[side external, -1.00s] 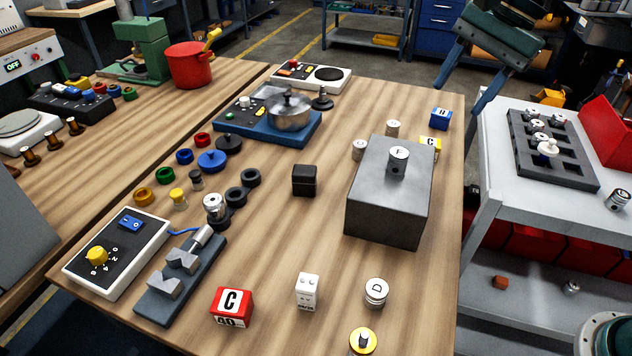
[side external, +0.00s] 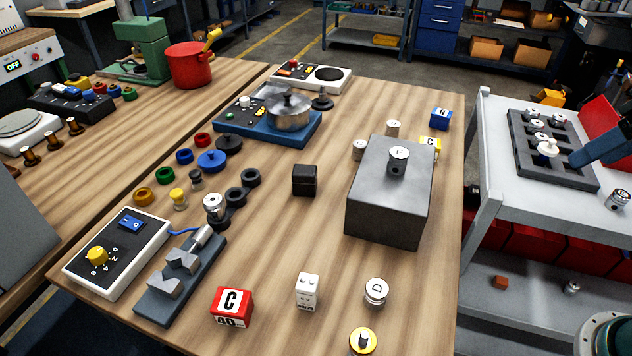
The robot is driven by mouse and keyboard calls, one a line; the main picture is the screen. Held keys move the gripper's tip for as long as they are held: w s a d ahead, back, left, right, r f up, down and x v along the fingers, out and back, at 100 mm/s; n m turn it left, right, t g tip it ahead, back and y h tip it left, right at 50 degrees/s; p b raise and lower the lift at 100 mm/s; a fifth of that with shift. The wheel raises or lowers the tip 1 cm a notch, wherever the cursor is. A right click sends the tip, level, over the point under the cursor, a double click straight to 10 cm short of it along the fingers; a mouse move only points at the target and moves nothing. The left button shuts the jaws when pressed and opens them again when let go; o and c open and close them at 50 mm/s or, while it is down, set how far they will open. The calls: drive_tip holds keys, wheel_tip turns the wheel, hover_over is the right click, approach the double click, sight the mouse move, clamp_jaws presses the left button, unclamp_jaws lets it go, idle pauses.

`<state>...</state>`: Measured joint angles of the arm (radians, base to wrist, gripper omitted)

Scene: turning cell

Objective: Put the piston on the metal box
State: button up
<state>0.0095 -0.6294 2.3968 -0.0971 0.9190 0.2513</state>
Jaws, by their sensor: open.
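The metal box (side external: 388,205) is a grey block at the right of the wooden table. A small metal cylinder marked F (side external: 398,160) stands upright on its top. Similar metal cylinders stand in a dark tray (side external: 572,178) on the grey cart, along with a white stemmed piece (side external: 547,148). I cannot tell for certain which piece is the piston. My gripper (side external: 577,158) shows only as a blue finger entering from the right edge over the tray, its tip close to the right of the white piece. It is open and no held thing shows; the rest is out of frame.
A metal cylinder (side external: 617,199) lies on the cart beside the tray, and a red bin (side external: 606,120) stands behind. A gap separates table and cart.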

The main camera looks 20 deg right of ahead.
drive_tip(key=s, duration=0.1)
drive_tip(key=s+d+f+n, duration=0.1)
drive_tip(key=s+n, duration=0.1)
drive_tip(key=shift+d+f+h, duration=0.3)
drive_tip(key=shift+f, duration=0.05)
